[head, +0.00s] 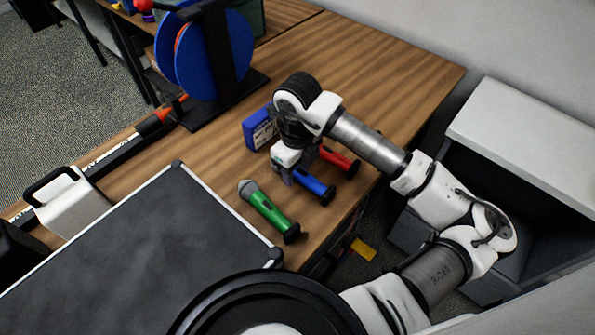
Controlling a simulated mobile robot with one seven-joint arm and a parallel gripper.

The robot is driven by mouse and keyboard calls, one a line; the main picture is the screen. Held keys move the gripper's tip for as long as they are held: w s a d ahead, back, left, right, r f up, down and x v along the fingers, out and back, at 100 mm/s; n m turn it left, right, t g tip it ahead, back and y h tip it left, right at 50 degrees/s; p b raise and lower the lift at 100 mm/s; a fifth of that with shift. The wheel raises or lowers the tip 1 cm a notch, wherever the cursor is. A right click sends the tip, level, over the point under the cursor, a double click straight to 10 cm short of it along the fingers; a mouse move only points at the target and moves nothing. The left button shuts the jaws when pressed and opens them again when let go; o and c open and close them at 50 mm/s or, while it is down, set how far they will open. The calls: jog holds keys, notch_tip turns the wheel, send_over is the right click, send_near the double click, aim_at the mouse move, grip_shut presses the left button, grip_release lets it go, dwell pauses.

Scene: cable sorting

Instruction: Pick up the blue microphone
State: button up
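The blue microphone (316,187) lies on the wooden table, between a green microphone (266,209) and a red microphone (341,161). Its dark end points to the lower right; its upper-left part is hidden behind my gripper. My gripper (287,178) points down at that upper-left end, very close to it in the picture. The fingertips are small and partly hidden, so I cannot tell whether they are open or shut, or whether they touch the microphone.
A blue box (258,128) stands just behind my gripper. A large blue cable reel (211,55) stands at the back. A dark, light-edged case (130,255) fills the front left. A white cabinet (530,135) stands to the right. Bare table (400,80) lies at the back right.

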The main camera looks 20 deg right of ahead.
jog(key=c, duration=0.9)
grip_shut()
jog(key=shift+r, duration=0.15)
